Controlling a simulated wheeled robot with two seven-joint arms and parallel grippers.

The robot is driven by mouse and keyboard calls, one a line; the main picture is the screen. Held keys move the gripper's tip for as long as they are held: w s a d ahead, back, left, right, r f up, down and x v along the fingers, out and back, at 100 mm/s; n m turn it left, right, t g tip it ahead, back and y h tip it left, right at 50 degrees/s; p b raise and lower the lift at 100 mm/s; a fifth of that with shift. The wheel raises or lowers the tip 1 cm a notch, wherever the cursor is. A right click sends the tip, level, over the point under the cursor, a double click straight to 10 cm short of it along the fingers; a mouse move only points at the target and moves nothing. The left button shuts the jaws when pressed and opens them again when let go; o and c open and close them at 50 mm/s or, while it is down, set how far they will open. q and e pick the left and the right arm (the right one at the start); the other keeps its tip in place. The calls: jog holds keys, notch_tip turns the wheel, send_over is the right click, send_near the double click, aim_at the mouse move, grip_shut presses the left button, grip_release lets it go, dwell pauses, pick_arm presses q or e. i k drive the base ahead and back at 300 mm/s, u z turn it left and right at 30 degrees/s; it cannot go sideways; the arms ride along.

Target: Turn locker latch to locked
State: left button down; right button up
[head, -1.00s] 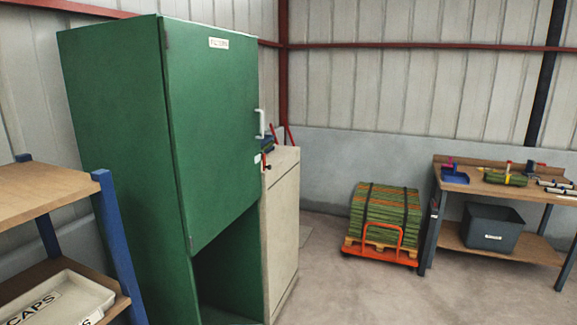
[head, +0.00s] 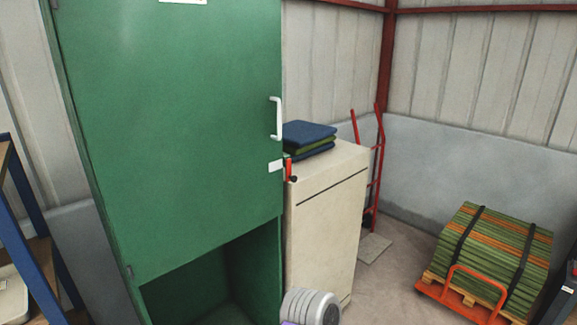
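The green locker (head: 180,130) fills the left and middle of the head view, with its upper door shut. A white vertical handle (head: 277,118) is at the door's right edge. Below it is a small white plate (head: 275,166). Just right of the plate is a small red latch lever (head: 289,168) with a dark knob near its lower end; it looks roughly upright. It is too small to tell its exact setting. Neither gripper is in view. A grey ribbed part with a purple patch at the bottom edge seems to be part of my arm.
A beige cabinet (head: 325,225) stands against the locker's right side, with folded blue and green cloths (head: 308,137) on top. A red hand truck (head: 375,165) is behind it. A loaded orange trolley (head: 462,290) stands at right. Blue-framed shelving (head: 25,215) is at left.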

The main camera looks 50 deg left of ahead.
aim_at(293, 179)
jog(key=u, duration=1.1)
jog(key=i, duration=1.15)
jog(key=u, duration=1.2)
